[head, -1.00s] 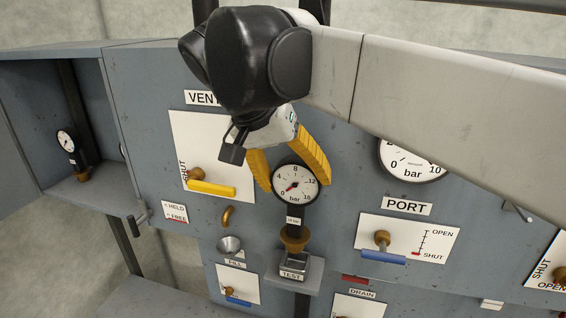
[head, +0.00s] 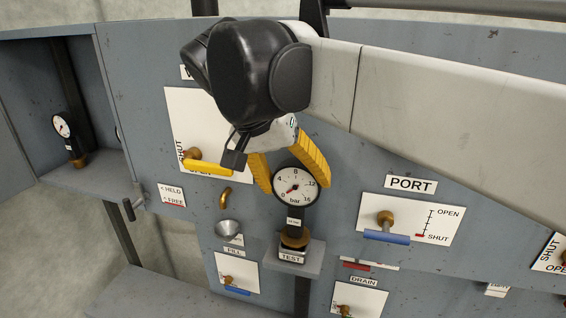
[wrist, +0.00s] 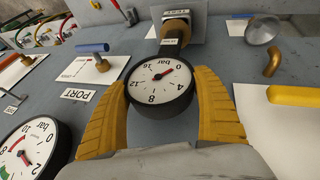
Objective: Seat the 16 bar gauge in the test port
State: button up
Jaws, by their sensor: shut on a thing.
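The 16 bar gauge (head: 296,187) has a round white face, a black stem with a small label and a brass nut (head: 295,240) at its foot. My gripper (head: 295,184) is shut on it, with a yellow finger on each side of the dial. It stands about upright over the test port (head: 291,256), a block labelled TEST on a small grey shelf. The nut covers the port's top; I cannot tell how deep it sits. In the wrist view the gauge (wrist: 160,80) is between both fingers, its stem pointing to the port.
A second gauge (head: 62,126) stands in the left bay. A yellow vent handle (head: 208,168), a small funnel (head: 227,229) and a bent brass pipe (head: 224,197) are left of the gauge. The blue PORT handle (head: 386,236) is to the right. A HELD/FREE lever (head: 130,208) is at left.

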jog(key=shift+f+b, duration=0.4)
jog(key=shift+f, duration=0.1)
jog(key=o, duration=1.5)
jog(key=shift+c, duration=0.2)
jog(key=v, duration=1.2)
